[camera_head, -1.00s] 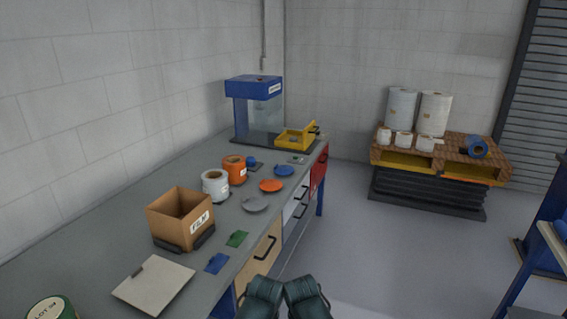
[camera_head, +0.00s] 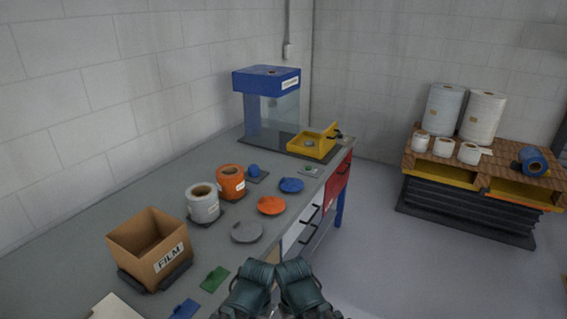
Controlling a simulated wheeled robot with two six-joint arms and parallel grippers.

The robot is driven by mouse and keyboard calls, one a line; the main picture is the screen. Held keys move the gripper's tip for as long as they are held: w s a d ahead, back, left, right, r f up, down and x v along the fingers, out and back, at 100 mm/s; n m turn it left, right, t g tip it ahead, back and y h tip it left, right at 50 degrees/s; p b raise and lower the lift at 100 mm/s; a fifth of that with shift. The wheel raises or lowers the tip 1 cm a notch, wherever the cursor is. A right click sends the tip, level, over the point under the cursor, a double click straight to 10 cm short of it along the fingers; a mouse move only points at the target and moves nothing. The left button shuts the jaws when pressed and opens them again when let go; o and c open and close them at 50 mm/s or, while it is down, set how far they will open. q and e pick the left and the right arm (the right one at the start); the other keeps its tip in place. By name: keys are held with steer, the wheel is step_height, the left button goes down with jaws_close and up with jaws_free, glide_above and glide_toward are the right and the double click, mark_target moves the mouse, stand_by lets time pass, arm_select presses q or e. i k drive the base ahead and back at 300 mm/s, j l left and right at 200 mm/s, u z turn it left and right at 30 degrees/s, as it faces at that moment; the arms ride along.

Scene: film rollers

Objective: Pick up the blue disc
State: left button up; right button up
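The blue disc (camera_head: 291,185) lies flat on the grey workbench (camera_head: 105,232), near its front edge and beyond the orange disc (camera_head: 271,205). A grey disc (camera_head: 247,232) lies nearer to me in the same row. Dark teal parts of my two arms show at the bottom middle, well short of the blue disc. No gripper fingers can be made out in this view. Nothing touches the blue disc.
An orange roll (camera_head: 231,186), a white roll (camera_head: 203,207) and a cardboard FILM box (camera_head: 147,252) stand left of the discs. Behind are a blue-topped machine (camera_head: 266,82) and a yellow tray (camera_head: 318,147). A pallet (camera_head: 470,220) with rolls stands right. Open floor lies between.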

mark_target(289, 184)
steer(key=i+l+u, duration=0.1)
steer(key=i+l, duration=0.2)
steer(key=i+l+u, duration=0.1)
steer(key=i+l, duration=0.2)
steer(key=i+l+u, duration=0.1)
steer(key=i+l, duration=0.2)
steer(key=i+l+u, duration=0.1)
steer(key=i+l, duration=0.15)
steer(key=l, duration=0.15)
steer(key=i+l+u, duration=0.1)
steer(key=i+l, duration=0.2)
steer(key=i+l+u, duration=0.1)
steer(key=l, duration=0.4)
steer(key=i+l+u, duration=0.1)
steer(key=i+l, duration=0.25)
steer(key=i+l+u, duration=0.1)
steer(key=l, duration=0.4)
steer(key=i, duration=0.15)
